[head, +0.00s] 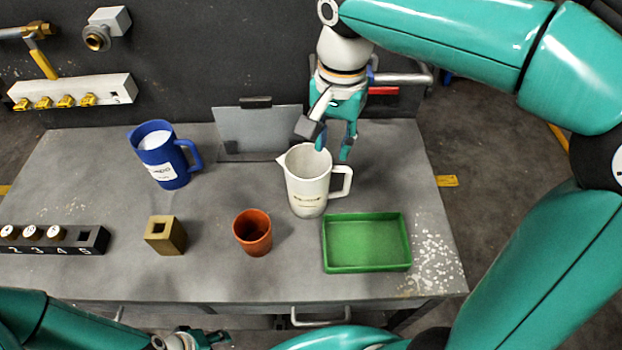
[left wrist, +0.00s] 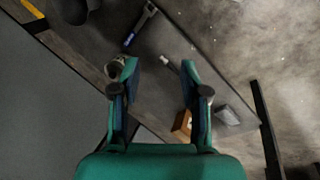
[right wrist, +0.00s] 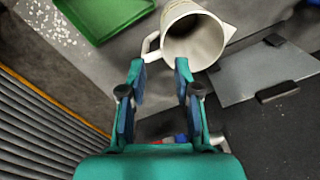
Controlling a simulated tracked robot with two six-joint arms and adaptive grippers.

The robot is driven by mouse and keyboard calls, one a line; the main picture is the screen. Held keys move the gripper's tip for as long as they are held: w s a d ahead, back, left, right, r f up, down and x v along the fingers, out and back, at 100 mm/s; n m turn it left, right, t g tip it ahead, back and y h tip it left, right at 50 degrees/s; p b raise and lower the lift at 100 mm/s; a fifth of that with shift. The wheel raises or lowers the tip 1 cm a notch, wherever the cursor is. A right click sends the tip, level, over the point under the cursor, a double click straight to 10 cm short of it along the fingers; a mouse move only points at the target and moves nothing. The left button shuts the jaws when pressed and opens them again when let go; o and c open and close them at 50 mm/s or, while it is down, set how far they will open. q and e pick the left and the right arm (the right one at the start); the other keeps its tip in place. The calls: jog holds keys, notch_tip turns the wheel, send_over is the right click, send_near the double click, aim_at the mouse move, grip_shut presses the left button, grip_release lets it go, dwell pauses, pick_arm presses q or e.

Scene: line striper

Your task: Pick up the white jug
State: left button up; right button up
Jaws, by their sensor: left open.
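The white jug (head: 306,180) stands upright on the grey bench, with its handle (head: 342,182) to the right and its spout to the left. My right gripper (head: 333,148) is over the jug's back right rim, pointing down. In the right wrist view the jug (right wrist: 195,38) lies beyond the fingertips, its handle just ahead of my right gripper (right wrist: 160,72). The right fingers are apart with nothing between them. My left gripper (head: 192,340) is at the bottom edge of the head view, low in front of the bench. The left wrist view shows my left gripper (left wrist: 160,68) open and empty.
A green tray (head: 367,268) lies right of and in front of the jug. An orange cup (head: 252,236), a brass block (head: 165,236) and a blue jug (head: 160,158) stand to the left. A grey panel (head: 258,132) stands behind. A numbered holder (head: 65,243) is far left.

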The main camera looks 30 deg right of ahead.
aim_at(326, 177)
jog(key=f, duration=0.8)
jog(key=shift+w+a+f, duration=0.3)
jog(key=shift+a+f, duration=0.05)
jog(key=shift+f, duration=0.05)
jog(key=shift+w+d+f, duration=0.1)
jog(key=shift+d+f, duration=0.05)
jog(key=shift+f, duration=2.55)
grip_shut()
